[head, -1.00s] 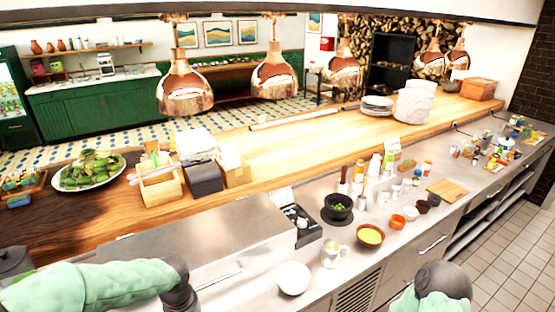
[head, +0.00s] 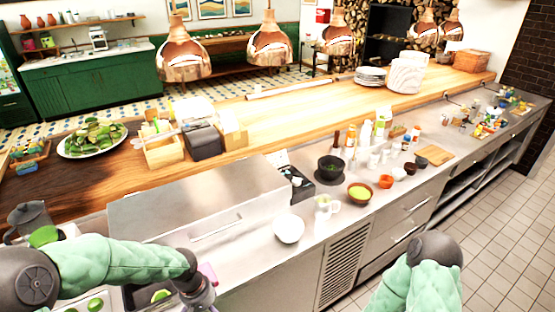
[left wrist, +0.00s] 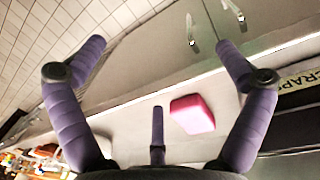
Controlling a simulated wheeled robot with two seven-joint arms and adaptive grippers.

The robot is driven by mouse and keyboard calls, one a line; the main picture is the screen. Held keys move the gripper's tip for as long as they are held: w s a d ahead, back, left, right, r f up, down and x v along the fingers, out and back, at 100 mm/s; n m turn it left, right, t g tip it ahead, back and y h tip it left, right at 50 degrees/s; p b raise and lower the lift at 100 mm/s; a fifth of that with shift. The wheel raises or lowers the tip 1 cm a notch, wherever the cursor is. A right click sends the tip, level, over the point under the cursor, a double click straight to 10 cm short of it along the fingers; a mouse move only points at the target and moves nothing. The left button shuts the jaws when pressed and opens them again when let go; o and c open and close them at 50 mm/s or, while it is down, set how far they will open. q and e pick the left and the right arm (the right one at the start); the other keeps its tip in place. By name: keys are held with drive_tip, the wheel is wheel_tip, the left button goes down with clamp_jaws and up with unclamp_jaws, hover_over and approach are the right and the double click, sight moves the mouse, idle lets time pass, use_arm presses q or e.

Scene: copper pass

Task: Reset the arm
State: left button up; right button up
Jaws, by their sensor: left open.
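My left arm (head: 130,265) in pale green covering reaches in from the lower left of the head view. Its gripper (head: 198,293) is partly seen at the bottom edge. In the left wrist view the left gripper (left wrist: 162,48) has its purple fingers spread wide, with nothing between the tips. A pink block (left wrist: 192,114) lies on a grey surface beyond the fingers, apart from them; a bit of pink (head: 208,272) also shows beside the gripper in the head view. My right arm (head: 420,275) is at the lower right, its gripper out of view.
A steel counter holds a white bowl (head: 289,229), a clear jug (head: 325,207), a yellow-filled bowl (head: 360,193) and a dark bowl (head: 330,168). Copper lamps (head: 183,52) hang above the wooden pass.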

use_arm(q)
drive_tip(key=s+d+f+m+h+b, duration=0.1)
drive_tip(key=s+d+f, duration=0.2)
drive_tip(key=f, duration=0.5)
drive_tip(key=s+d+f+b, duration=0.2)
drive_tip(key=s+d+f, duration=0.1)
drive_tip(key=f, duration=0.5)
drive_tip(key=s+d+f+m+h+b, duration=0.1)
drive_tip(key=s+d+f, duration=0.2)
drive_tip(key=f, duration=0.6)
drive_tip(key=shift+s+d+m+t+h+b, duration=0.25)
drive_tip(key=shift+s+m+t+h+b, duration=0.05)
drive_tip(key=shift+s, duration=0.6)
